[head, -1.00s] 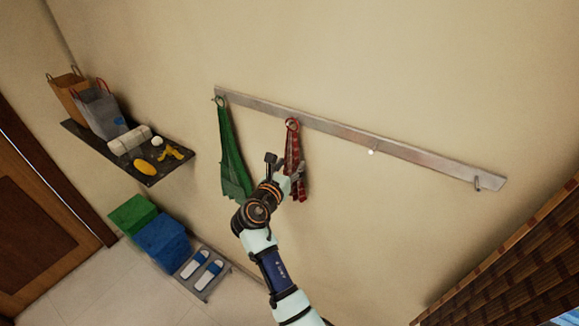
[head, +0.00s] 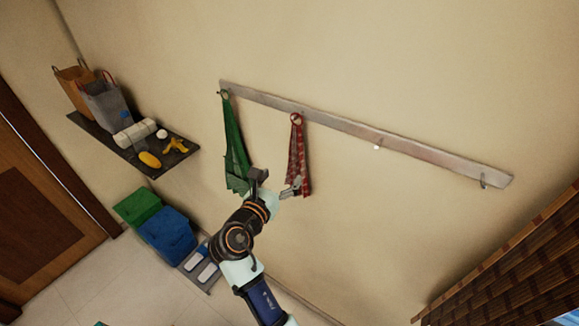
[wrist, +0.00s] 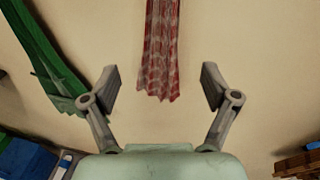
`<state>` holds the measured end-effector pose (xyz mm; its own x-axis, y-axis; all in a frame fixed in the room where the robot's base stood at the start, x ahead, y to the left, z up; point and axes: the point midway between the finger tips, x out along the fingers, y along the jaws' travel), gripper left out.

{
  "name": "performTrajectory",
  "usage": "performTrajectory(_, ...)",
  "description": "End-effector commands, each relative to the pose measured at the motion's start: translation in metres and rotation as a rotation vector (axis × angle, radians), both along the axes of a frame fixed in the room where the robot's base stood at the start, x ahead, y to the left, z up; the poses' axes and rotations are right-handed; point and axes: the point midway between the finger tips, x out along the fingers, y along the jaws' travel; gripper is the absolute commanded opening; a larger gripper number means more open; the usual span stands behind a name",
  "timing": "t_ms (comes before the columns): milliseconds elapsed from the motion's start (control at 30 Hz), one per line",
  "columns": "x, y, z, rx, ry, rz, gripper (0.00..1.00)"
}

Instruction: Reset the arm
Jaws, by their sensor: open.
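My gripper (head: 291,189) is in front of the wall, by the lower end of a red checked cloth (head: 297,158). In the wrist view my gripper (wrist: 160,88) has its two fingers spread wide, with nothing between them. The red cloth (wrist: 162,45) hangs beyond the fingers, its lower edge in line with the gap. It hangs from a hook on a metal rail (head: 340,122). A green cloth (head: 234,145) hangs on the rail to the left of it; its lower part also shows at the left of the wrist view (wrist: 45,60).
A dark shelf (head: 165,165) at the left holds bags, a white roll and yellow items. Green and blue boxes (head: 165,235) and slippers stand on the floor below.

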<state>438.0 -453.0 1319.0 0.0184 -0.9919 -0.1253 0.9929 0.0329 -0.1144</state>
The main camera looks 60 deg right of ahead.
Motion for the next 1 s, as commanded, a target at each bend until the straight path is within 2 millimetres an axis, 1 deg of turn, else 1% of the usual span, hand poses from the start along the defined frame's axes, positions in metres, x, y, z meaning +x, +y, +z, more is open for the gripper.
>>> performTrajectory(33,0.001,0.010,0.001,-0.001,0.000,0.003,0.86)
performTrajectory(100,0.000,0.020,0.002,-0.001,-0.001,0.002,0.86)
performTrajectory(200,0.000,0.028,0.004,0.000,-0.001,0.001,0.86)
performTrajectory(300,-0.001,0.030,0.004,0.000,-0.001,0.000,0.86)
performTrajectory(700,-0.001,0.030,0.004,0.000,-0.001,0.000,0.86)
performTrajectory(733,0.000,0.032,0.005,0.006,-0.022,0.005,0.86)
performTrajectory(767,0.002,0.036,0.005,0.016,-0.057,0.011,0.86)
performTrajectory(867,0.013,0.065,0.007,0.108,-0.321,0.058,0.86)
performTrajectory(967,0.031,0.120,0.011,0.315,-0.761,0.106,0.86)
performTrajectory(1000,0.038,0.148,0.014,0.430,-0.950,0.111,0.86)
